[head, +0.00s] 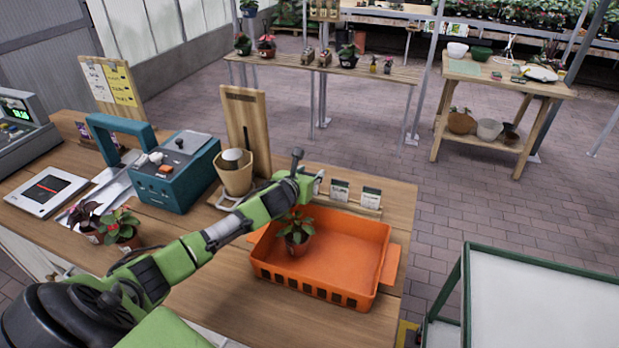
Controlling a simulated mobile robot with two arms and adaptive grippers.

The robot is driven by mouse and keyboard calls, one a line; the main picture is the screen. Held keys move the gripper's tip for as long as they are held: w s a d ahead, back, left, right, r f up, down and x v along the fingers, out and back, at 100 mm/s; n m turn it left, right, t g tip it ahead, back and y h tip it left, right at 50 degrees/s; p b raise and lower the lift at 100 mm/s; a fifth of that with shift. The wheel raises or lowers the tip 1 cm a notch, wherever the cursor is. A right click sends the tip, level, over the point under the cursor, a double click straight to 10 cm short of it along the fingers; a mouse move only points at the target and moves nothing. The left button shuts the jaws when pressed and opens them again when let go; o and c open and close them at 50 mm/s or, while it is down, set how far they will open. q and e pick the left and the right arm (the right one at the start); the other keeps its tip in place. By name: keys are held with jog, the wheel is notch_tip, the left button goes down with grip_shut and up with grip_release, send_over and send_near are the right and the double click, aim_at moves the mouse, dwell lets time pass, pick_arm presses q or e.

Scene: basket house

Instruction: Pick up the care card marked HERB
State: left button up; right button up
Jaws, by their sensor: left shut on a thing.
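A row of small care cards with green tops and white lower parts stands in a wooden holder (355,208) behind the orange basket. Two of them show clearly, the middle card (340,190) and the right card (371,198). My left gripper (313,182) is at the left end of this row, shut on a care card (319,182) that is mostly hidden by the fingers. The lettering on the cards is too small to read, so I cannot tell which is HERB. My right gripper is not in view.
An orange basket (375,262) with a potted plant (297,232) in it lies under my left forearm. A wooden stand with a pot (235,172) and a teal machine (175,175) are left of the gripper. A green-framed cart (540,300) stands at the right.

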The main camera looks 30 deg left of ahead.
pick_arm(q)
jog(key=shift+r, duration=0.7)
jog(key=s+d+r+b, duration=0.1)
jog(key=s+r+b, duration=0.3)
jog(key=s+r, duration=0.7)
jog(key=s, duration=0.3)
jog(key=shift+r+b, duration=0.2)
jog(key=shift+b, duration=0.15)
